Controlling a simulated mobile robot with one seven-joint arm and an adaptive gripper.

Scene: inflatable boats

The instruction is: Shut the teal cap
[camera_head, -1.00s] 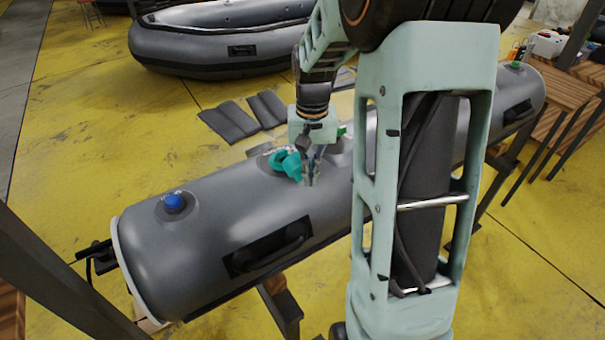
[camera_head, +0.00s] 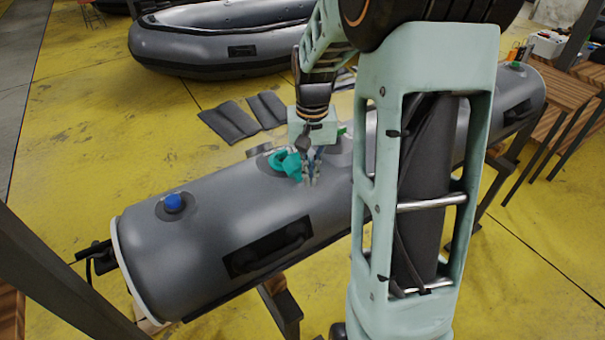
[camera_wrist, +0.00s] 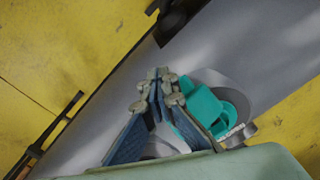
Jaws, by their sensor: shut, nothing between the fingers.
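The teal cap (camera_head: 290,163) is on a valve on top of the grey inflatable tube (camera_head: 225,215). In the wrist view the teal cap (camera_wrist: 205,105) stands tilted up beside its ring-shaped valve seat (camera_wrist: 232,100), so it looks open. My gripper (camera_head: 309,181) is just right of the cap in the head view, low over the tube. In the wrist view my gripper (camera_wrist: 158,82) has its fingertips together with nothing between them, left of the cap. One finger overlaps the cap's edge in that view; I cannot tell whether they touch.
A blue cap (camera_head: 174,202) sits near the tube's left end, and a black handle (camera_head: 270,249) is on its front side. A small green cap (camera_head: 516,65) shows at the far right. A wooden table (camera_head: 555,95) stands at right. A grey boat (camera_head: 240,45) lies behind.

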